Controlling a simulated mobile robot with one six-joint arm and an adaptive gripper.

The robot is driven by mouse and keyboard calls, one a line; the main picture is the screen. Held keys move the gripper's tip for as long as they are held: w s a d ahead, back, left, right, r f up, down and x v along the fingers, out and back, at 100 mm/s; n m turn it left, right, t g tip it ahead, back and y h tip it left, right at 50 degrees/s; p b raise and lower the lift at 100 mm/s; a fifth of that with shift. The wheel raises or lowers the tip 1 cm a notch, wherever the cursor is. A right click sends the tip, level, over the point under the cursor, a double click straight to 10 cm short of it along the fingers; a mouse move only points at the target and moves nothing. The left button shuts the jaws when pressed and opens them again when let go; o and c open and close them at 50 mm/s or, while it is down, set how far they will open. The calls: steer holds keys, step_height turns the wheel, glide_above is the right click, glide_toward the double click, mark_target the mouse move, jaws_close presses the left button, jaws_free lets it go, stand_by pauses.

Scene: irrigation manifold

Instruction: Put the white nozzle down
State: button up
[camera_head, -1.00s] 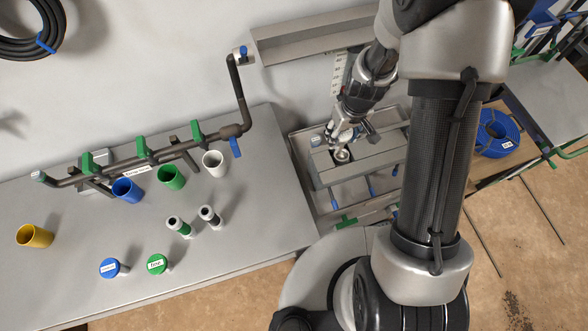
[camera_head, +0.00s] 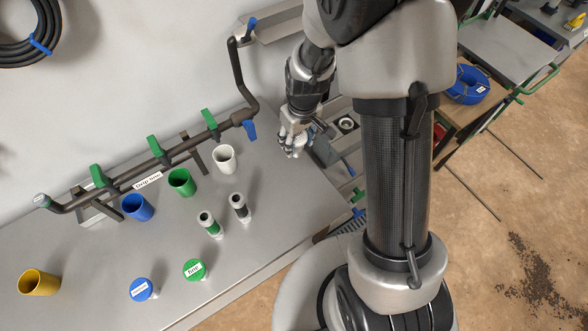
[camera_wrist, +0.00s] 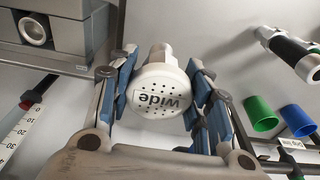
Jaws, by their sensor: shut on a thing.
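My gripper (camera_head: 293,150) hangs over the right end of the grey bench (camera_head: 185,232) in the head view. In the wrist view, my gripper (camera_wrist: 160,82) is shut on the white nozzle (camera_wrist: 158,92), its blue-padded fingers on either side. The nozzle's round perforated face, marked "wide", points toward the wrist camera. In the head view I cannot clearly tell the nozzle from the fingers. I cannot tell whether it touches the bench.
White (camera_head: 224,160), green (camera_head: 180,182), blue (camera_head: 137,207) and yellow (camera_head: 39,282) cups stand left. Round blue (camera_head: 142,289) and green (camera_head: 194,270) nozzles and two fittings (camera_head: 209,223) stand before them. A dark pipe manifold (camera_head: 160,160) runs behind. A grey holder (camera_head: 347,125) is right.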

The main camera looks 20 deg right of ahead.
step_height(320, 180, down, 13)
steer(key=b, duration=0.3)
steer(key=shift+a, duration=0.1)
steer(key=shift+f+b, duration=0.2)
steer(key=shift+b, duration=0.2)
steer(key=o, duration=1.2)
steer(key=shift+c, duration=0.2)
